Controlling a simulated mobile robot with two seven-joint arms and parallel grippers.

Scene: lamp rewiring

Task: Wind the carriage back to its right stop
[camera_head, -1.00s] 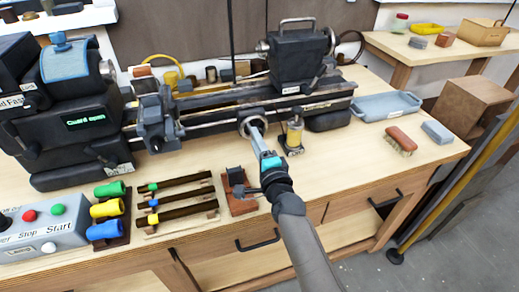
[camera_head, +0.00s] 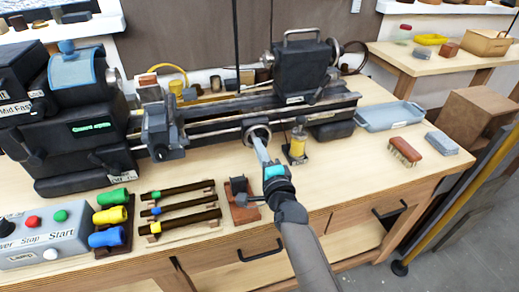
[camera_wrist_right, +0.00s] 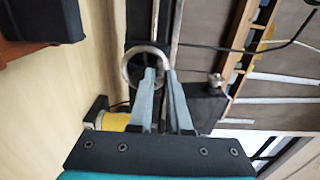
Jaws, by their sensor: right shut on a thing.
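The carriage (camera_head: 163,130) is a dark grey block on the lathe bed (camera_head: 213,119), near the headstock on the left and well away from the tailstock (camera_head: 302,68) on the right. A ring-shaped handwheel (camera_head: 257,126) sits on the front of the bed. My right gripper (camera_head: 260,143) reaches it from the front and is shut on its rim. In the right wrist view the two grey fingers (camera_wrist_right: 159,75) lie at the lower edge of the pale ring (camera_wrist_right: 131,57). I cannot make out the right stop. My left gripper is not in view.
A yellow oil bottle (camera_head: 298,142) stands just right of the handwheel. A small red-brown block with a black top (camera_head: 240,205) is close to my right wrist. A brush (camera_head: 405,151) and grey tray (camera_head: 390,116) lie at right. Bare bench lies between bottle and brush.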

